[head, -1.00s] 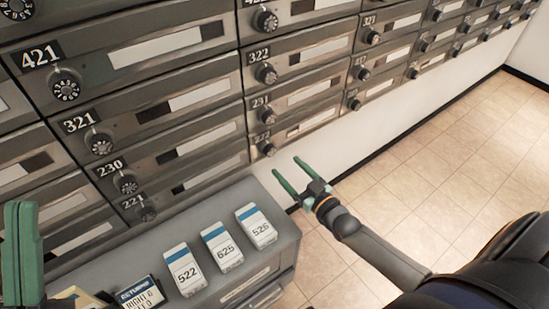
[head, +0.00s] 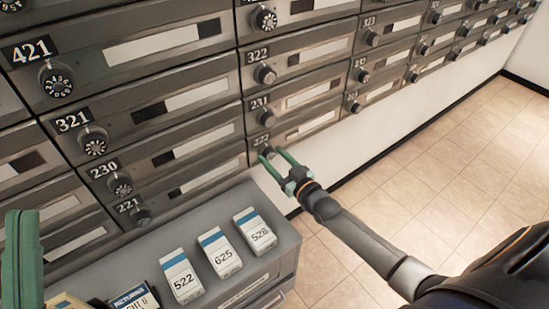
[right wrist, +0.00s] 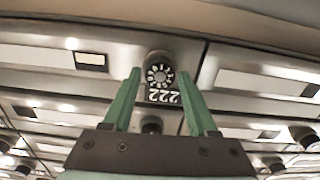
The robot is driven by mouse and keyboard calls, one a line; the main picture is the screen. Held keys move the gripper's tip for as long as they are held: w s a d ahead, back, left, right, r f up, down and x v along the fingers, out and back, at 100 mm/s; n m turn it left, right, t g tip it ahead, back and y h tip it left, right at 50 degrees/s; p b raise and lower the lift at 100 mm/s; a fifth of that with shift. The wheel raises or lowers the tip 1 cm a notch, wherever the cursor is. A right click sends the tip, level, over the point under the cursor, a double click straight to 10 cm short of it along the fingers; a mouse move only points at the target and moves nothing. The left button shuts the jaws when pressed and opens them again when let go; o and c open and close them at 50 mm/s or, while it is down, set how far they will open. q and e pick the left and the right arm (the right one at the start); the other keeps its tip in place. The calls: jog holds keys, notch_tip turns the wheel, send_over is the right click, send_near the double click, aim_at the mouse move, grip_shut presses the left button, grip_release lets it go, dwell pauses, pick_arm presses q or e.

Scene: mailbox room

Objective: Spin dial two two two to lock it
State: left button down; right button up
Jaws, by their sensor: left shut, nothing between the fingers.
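The dial of box 222 (head: 267,152) is a small dark round knob on the lowest row of grey mailboxes, beside its 222 plate (head: 261,140). My right gripper (head: 272,154) is open, with its green fingertips at this dial. In the right wrist view the dial (right wrist: 160,75) shows its white-marked face between the two open fingers (right wrist: 159,70). The 222 plate appears upside down there. I cannot tell whether the fingers touch the knob. My left gripper (head: 21,255) is at the lower left edge of the head view, shut and away from the mailboxes.
Dial 231 (head: 260,104) sits just above and dial 221 (head: 141,216) lies to the left. A grey cabinet (head: 205,205) below carries white boxes marked 522 (head: 181,277), 625 (head: 221,252) and 526 (head: 255,231). The tiled floor (head: 440,200) at the right is clear.

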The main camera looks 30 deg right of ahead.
grip_shut()
jog(key=shift+m, duration=0.3)
